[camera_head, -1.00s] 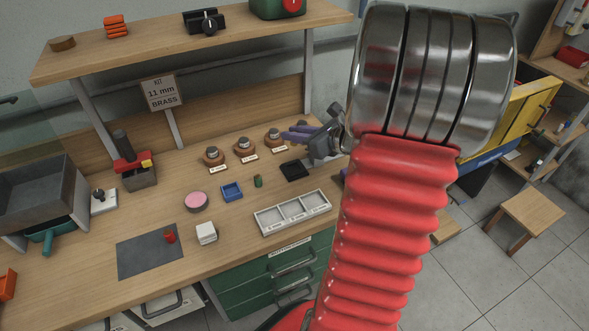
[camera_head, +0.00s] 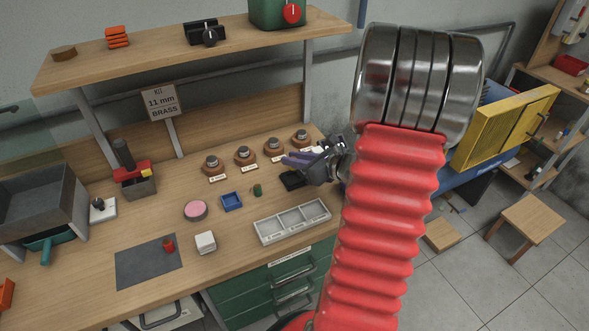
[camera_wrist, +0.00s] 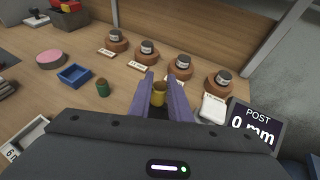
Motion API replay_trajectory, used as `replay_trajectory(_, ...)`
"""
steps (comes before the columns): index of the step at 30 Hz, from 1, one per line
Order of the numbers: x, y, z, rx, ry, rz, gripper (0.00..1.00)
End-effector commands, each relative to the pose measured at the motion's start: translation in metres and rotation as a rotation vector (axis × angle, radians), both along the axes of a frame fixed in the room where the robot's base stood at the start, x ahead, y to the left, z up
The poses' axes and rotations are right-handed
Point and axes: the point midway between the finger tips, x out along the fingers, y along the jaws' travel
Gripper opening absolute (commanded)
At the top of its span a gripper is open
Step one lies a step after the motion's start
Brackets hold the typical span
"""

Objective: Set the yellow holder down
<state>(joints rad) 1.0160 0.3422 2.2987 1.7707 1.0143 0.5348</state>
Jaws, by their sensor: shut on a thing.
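The yellow holder (camera_wrist: 159,95) is a small cup with a brown top, between the purple fingers of my gripper (camera_wrist: 161,88) in the wrist view. My gripper is shut on it. Whether the holder touches the bench is hard to tell.
A green holder (camera_wrist: 103,88) and a blue tray (camera_wrist: 75,75) stand left of my gripper. Several round brown stands (camera_head: 245,157) with labels line the back. A white three-part tray (camera_head: 292,222) lies in front. A dark display reading "POST 0 mm" (camera_wrist: 255,127) is at right.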

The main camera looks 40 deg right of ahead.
Motion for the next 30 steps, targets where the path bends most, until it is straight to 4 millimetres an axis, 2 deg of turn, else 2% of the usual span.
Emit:
replay_trajectory(5, 0.0, 0.0, -0.003, 0.001, 0.001, 0.001, 0.0)
replay_trajectory(16, 0.0, 0.001, -0.04, 0.001, 0.002, 0.001, 0.0)
replay_trajectory(29, 0.0, 0.001, -0.044, 0.0, 0.001, 0.001, 0.0)
replay_trajectory(30, 0.0, 0.001, -0.044, -0.001, 0.0, 0.001, 0.19)
